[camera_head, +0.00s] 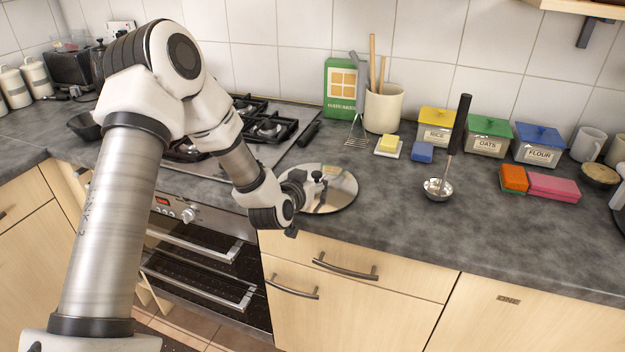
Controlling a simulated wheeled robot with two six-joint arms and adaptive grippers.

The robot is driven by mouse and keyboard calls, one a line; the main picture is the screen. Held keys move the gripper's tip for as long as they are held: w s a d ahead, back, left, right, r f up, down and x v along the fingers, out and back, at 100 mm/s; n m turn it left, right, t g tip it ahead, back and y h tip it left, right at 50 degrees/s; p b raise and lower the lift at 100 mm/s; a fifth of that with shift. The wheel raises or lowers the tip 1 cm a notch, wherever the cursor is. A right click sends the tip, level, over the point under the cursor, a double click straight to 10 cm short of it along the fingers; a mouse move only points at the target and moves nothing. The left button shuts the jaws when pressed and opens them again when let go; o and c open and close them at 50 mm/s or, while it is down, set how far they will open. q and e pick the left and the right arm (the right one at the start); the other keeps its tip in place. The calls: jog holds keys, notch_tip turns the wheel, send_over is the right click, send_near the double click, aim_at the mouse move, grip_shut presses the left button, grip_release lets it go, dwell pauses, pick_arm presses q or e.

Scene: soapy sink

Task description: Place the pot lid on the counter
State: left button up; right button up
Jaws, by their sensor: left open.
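The pot lid (338,194), a round shiny metal disc with a dark knob, lies flat on the grey counter (385,221), just right of the stove. My left gripper (307,187) is at the lid's left side, close to the knob, with its jaws open. The wrist and gripper hide the lid's left part. I cannot tell whether the fingers touch the knob. My right gripper is not in view.
The gas hob (268,128) is to the left. A utensil crock (384,108) and canisters (487,138) line the wall. The front counter strip is clear.

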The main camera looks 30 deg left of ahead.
pick_arm(q)
jog(key=shift+r, duration=0.3)
jog(key=v, duration=1.2)
jog(key=s+d+f+m+g+h, duration=0.1)
jog(key=s+d+f+g, duration=0.3)
jog(key=f, duration=0.6)
jog(key=s+d+f+m+g+h, duration=0.1)
jog(key=s+d+f+g+h, duration=0.2)
jog(key=f, duration=0.7)
jog(key=s+d+f+g, duration=0.2)
jog(key=s+f+g, duration=0.1)
jog(key=s+f, duration=0.4)
jog(key=s+d+f+g+y, duration=0.1)
jog(key=s+d+f+g, duration=0.2)
jog(key=s+f, duration=0.4)
jog(key=s+g, duration=0.1)
jog(key=s, duration=0.4)
jog(key=shift+d, duration=0.15)
